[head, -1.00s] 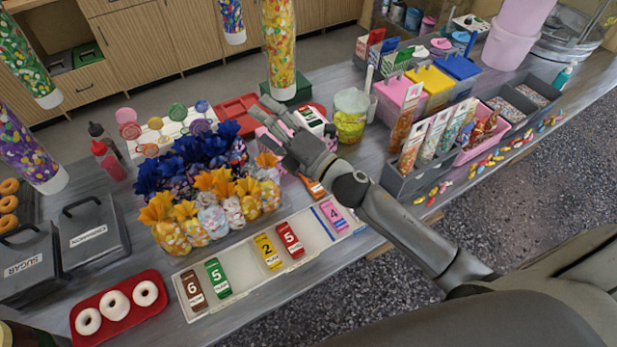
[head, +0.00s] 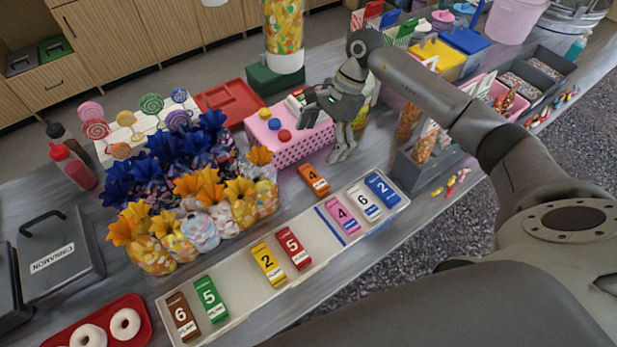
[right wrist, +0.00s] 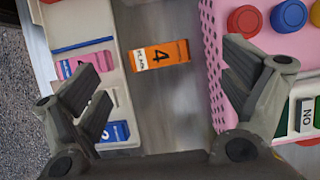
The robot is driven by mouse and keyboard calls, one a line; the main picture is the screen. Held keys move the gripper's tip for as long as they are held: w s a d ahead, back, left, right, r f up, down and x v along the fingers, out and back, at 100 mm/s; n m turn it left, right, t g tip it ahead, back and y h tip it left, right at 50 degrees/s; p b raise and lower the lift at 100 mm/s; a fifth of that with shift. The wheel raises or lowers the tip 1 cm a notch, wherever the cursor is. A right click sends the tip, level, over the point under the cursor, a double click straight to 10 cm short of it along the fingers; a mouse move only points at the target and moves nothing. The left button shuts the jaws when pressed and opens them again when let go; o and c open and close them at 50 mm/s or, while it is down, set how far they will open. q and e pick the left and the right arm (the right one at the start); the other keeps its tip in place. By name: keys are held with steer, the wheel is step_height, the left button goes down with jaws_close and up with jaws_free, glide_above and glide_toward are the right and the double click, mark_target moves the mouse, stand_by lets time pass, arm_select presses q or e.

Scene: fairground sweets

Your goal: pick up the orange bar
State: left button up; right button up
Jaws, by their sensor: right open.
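The orange bar (head: 313,179), marked 4, lies flat on the grey counter between the white tray and the pink perforated box. It also shows whole in the right wrist view (right wrist: 159,54), upper middle. My right gripper (head: 318,136) is open and empty, above the counter just behind and right of the bar in the head view. In the right wrist view its spread fingers (right wrist: 168,75) stand either side of the bar, one over the tray side and one over the pink box side, not touching the bar. My left gripper is not in view.
The white tray (head: 322,243) holds several numbered bars in front of the orange bar. The pink box (head: 295,153) with round coloured knobs stands close behind it. Wrapped sweet bags (head: 200,232) stand to the left, and grey bins (head: 428,168) to the right.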

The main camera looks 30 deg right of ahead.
steer(key=d, duration=0.1)
steer(key=p, duration=0.2)
glide_above(313, 176)
steer(key=d, duration=0.2)
steer(key=shift+h, duration=0.3)
steer(key=f, duration=0.5)
steer(key=shift+w+a, duration=0.15)
steer(key=shift+a, duration=0.05)
steer(key=x, duration=0.1)
steer(key=p+x, duration=0.1)
steer(key=x, duration=0.1)
steer(key=d+p+x, duration=0.1)
steer(key=shift+a+f, duration=0.2)
steer(key=shift+f, duration=0.3)
steer(key=shift+a+f, duration=0.1)
steer(key=shift+f, duration=0.3)
steer(key=shift+c, duration=0.2)
steer(key=c, duration=0.6)
steer(key=shift+c, duration=0.2)
